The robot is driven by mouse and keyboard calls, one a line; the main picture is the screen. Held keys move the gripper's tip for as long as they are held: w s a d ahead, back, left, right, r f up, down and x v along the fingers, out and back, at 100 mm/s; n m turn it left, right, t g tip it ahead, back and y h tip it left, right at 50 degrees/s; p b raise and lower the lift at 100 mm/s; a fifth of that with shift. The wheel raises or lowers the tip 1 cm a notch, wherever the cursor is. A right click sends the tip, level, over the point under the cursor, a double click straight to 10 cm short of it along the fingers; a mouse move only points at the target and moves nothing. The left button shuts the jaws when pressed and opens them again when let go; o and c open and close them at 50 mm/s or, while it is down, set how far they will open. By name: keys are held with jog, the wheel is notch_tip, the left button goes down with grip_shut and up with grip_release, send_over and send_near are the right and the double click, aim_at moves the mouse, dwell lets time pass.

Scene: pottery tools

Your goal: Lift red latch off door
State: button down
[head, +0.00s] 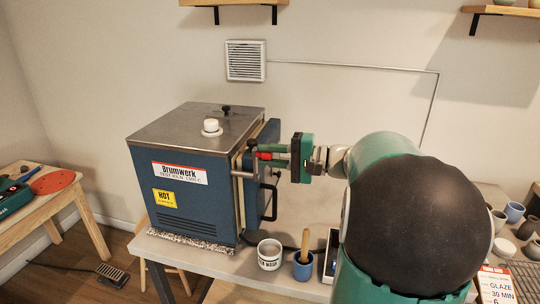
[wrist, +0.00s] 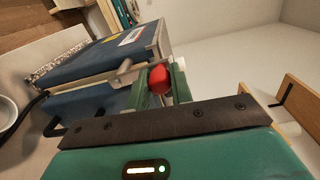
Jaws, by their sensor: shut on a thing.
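The red latch (wrist: 159,80) shows in the wrist view between the fingers of my gripper (wrist: 162,84). In the head view a small red part of the latch (head: 265,155) shows at the kiln's door side, just left of my green gripper (head: 272,154). My gripper is shut on the latch. A metal bracket sits right beside the latch, and I cannot tell whether the two touch. The blue kiln (head: 186,190) stands on the table with a grey top. Its door (head: 268,135) is at the right side, partly hidden by my gripper, with a dark handle (head: 268,202) below.
A white cup (head: 269,256) and a blue cup (head: 302,268) with a wooden tool stand on the table (head: 210,262) below my gripper. Pots and a glaze card (head: 497,285) are at the right. A wooden bench (head: 45,200) stands at the left.

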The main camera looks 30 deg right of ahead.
jog(key=c, duration=1.3)
grip_release()
jog(key=shift+a, duration=0.1)
jog(key=shift+o, duration=0.2)
jog(key=v, duration=1.4)
jog(key=shift+w, duration=0.15)
